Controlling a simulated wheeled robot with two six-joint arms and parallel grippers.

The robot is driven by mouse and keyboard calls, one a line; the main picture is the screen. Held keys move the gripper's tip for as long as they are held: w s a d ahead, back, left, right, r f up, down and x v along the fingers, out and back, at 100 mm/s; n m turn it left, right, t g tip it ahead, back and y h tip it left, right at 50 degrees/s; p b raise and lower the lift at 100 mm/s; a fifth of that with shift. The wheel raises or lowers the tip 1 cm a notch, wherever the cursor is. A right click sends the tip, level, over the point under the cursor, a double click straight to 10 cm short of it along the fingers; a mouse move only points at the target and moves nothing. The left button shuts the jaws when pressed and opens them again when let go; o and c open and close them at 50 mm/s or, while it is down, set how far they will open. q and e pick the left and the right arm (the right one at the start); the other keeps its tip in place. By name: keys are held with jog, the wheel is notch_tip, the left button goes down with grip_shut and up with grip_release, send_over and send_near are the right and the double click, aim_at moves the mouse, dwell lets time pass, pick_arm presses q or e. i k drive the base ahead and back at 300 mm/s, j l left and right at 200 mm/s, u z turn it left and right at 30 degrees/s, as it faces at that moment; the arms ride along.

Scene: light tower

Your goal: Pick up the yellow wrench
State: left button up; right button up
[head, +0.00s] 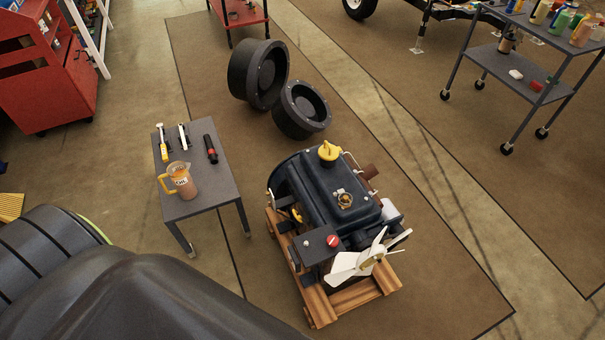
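A small grey table (205,205) stands left of the engine. On its far left corner lies a slim yellow tool with a pale upper end (163,143), which may be the yellow wrench; it is too small to tell for sure. Neither of my grippers shows in the head view.
Beside the yellow tool lie a pale and dark tool (183,137) and a black and red cylinder (210,149). A jug with a yellow handle (182,180) stands nearer on the table. An engine on a wooden pallet (335,215) is to the right. Two black wheel-like parts (262,75) lie behind.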

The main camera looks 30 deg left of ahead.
aim_at(160, 126)
jog(key=u, duration=1.95)
jog(key=z, duration=0.4)
jog(key=i+j+z, duration=0.2)
jog(key=z, duration=0.2)
jog(key=i+j+z, duration=0.15)
jog(key=j+z, duration=0.3)
jog(key=i+j+z, duration=0.1)
jog(key=j+z, duration=0.3)
jog(key=i+j+z, duration=0.1)
jog(key=j+z, duration=0.45)
jog(key=j, duration=1.05)
jog(key=k+j+z, duration=0.1)
jog(key=j, duration=1.05)
